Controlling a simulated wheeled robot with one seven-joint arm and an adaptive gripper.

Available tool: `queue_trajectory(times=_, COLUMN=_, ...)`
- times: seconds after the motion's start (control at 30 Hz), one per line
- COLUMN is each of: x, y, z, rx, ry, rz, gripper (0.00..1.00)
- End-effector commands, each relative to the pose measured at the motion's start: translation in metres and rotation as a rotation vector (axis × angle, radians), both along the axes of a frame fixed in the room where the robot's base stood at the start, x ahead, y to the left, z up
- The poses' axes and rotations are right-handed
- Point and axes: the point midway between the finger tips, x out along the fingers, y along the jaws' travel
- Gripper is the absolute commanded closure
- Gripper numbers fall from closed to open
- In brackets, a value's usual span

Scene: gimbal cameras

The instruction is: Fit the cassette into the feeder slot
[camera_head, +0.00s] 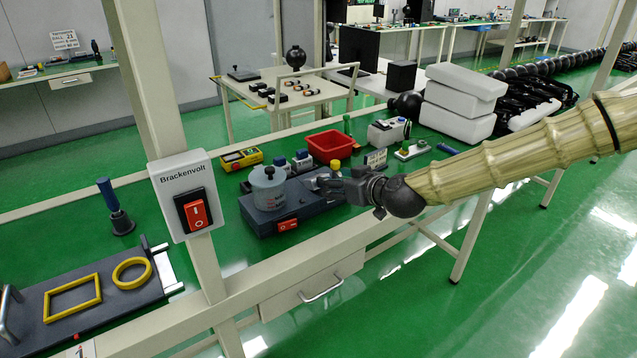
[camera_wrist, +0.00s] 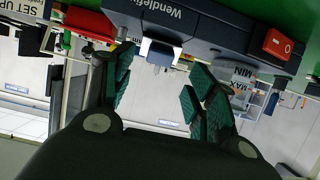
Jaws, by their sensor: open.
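A dark grey-blue machine (camera_head: 292,208) with a red switch stands on the green bench, and a round clear-grey canister sits on its left part. My gripper (camera_head: 334,187) is at the machine's right end. In the wrist view the machine body (camera_wrist: 205,30) carries partly cut-off lettering and the red switch. My gripper (camera_wrist: 160,72) is open there, its green-padded fingers apart with nothing between them. A pale bright block (camera_wrist: 160,50) shows on the machine's edge beyond the fingers. I cannot tell whether it is the cassette or part of the slot. No cassette is clearly identifiable.
A red bin (camera_head: 331,147) and a yellow meter (camera_head: 241,159) lie behind the machine. A switch box on a post (camera_head: 185,195) stands at left front. A dark tray with yellow frames (camera_head: 45,320) lies far left. The bench between tray and machine is mostly clear.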

Motion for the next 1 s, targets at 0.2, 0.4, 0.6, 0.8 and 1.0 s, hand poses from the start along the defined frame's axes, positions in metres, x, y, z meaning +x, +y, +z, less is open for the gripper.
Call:
queue_trajectory(times=0.2, x=0.008, y=0.005, z=-0.005, rx=0.000, ry=0.001, rz=0.000, gripper=0.43)
queue_trajectory(times=0.4, x=0.025, y=0.016, z=-0.013, rx=0.000, ry=0.002, rz=0.001, gripper=0.43)
queue_trajectory(times=0.6, x=0.038, y=0.026, z=-0.020, rx=0.000, ry=0.001, rz=0.000, gripper=0.43)
queue_trajectory(times=0.8, x=0.041, y=0.028, z=-0.021, rx=-0.001, ry=0.001, rz=0.000, gripper=0.43)
queue_trajectory(times=1.0, x=0.041, y=0.028, z=-0.021, rx=0.000, ry=0.001, rz=0.000, gripper=0.54)
